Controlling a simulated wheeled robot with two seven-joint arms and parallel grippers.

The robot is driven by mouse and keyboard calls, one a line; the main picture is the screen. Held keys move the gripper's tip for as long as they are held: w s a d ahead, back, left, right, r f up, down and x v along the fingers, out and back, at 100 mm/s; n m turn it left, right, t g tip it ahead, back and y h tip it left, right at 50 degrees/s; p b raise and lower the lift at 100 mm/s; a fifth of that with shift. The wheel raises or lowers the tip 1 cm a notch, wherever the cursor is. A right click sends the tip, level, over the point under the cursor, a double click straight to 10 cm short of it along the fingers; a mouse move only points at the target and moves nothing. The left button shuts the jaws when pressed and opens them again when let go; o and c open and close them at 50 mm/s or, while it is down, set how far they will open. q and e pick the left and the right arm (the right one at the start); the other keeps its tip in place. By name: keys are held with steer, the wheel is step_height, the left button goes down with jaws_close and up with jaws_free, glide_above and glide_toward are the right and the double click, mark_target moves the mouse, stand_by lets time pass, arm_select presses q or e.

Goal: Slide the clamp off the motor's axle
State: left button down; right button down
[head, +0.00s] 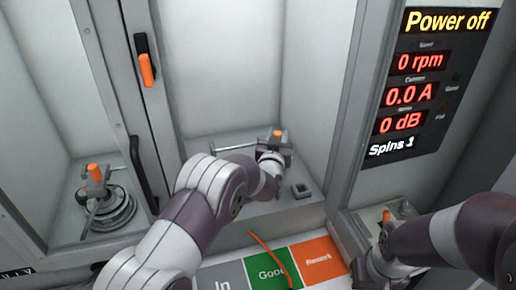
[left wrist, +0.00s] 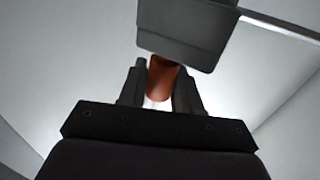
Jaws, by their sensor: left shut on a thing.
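My left gripper (head: 275,143) is inside the middle chamber. In the left wrist view its fingers (left wrist: 158,85) are shut on an orange-red handle (left wrist: 162,75). A dark grey block (left wrist: 187,30) with a metal rod (left wrist: 280,27) lies just beyond the fingers; it appears to be the clamp. An orange tip (head: 277,133) and a rod (head: 233,147) show at the gripper in the head view. No motor shows clearly there; my arm may hide it. A round grey motor (head: 113,218) stands in the left bay with an orange-topped clamp (head: 95,175) on it. My right gripper's fingers are hidden.
A small dark block (head: 300,190) sits on the chamber floor. A door with an orange handle (head: 147,68) is at left. The panel (head: 420,85) reads Power off, 0 rpm.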

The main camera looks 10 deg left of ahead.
arm_select(q)
steer(key=shift+w+d, duration=0.1)
steer(key=shift+d, duration=0.2)
steer(key=shift+a+r, duration=0.1)
steer(key=shift+r, duration=0.05)
steer(key=c, duration=1.1)
jaws_free()
steer(key=shift+o, duration=1)
steer(key=shift+d, duration=0.25)
